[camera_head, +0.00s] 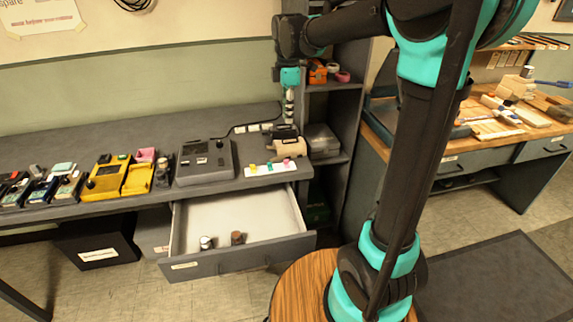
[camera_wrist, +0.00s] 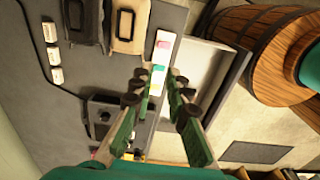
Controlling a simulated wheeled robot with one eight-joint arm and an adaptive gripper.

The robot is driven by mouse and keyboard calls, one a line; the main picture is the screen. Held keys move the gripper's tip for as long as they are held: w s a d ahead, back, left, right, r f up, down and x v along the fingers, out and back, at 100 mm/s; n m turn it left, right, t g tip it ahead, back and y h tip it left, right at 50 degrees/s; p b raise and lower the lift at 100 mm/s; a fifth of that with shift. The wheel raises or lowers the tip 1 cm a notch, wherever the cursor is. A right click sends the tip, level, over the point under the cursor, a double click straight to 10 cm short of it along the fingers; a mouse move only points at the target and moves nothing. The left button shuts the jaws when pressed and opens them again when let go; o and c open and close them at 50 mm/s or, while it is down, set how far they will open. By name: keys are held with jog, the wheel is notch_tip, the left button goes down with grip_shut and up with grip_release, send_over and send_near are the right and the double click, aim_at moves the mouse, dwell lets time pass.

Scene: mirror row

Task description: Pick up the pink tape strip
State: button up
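The pink tape strip (camera_head: 287,162) lies at the right end of a white card (camera_head: 261,172) on the grey desk, beside a green strip (camera_head: 270,164) and a yellow strip (camera_head: 252,166). In the wrist view the pink strip (camera_wrist: 163,44) shows beyond my fingertips, near the card's far end. The green strip (camera_wrist: 158,69) appears between the fingertips. My gripper (camera_wrist: 158,76) is open and empty, pointing down. In the head view my gripper (camera_head: 290,112) hangs above the back of the desk, apart from the card. Its fingertips are small there.
A tan device (camera_head: 288,148) and a dark one stand just behind the card. A grey console (camera_head: 205,162) stands to its left. An open drawer (camera_head: 240,217) holding two small cylinders juts out below. A shelf unit (camera_head: 335,115) rises at the right.

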send_over(287, 164)
jog(key=f, duration=1.1)
jog(key=shift+w+d+f, duration=0.1)
jog(key=shift+w+f, duration=0.15)
jog(key=shift+f, duration=0.15)
jog(key=shift+a+f, duration=0.2)
jog(key=shift+f, duration=2.5)
grip_shut()
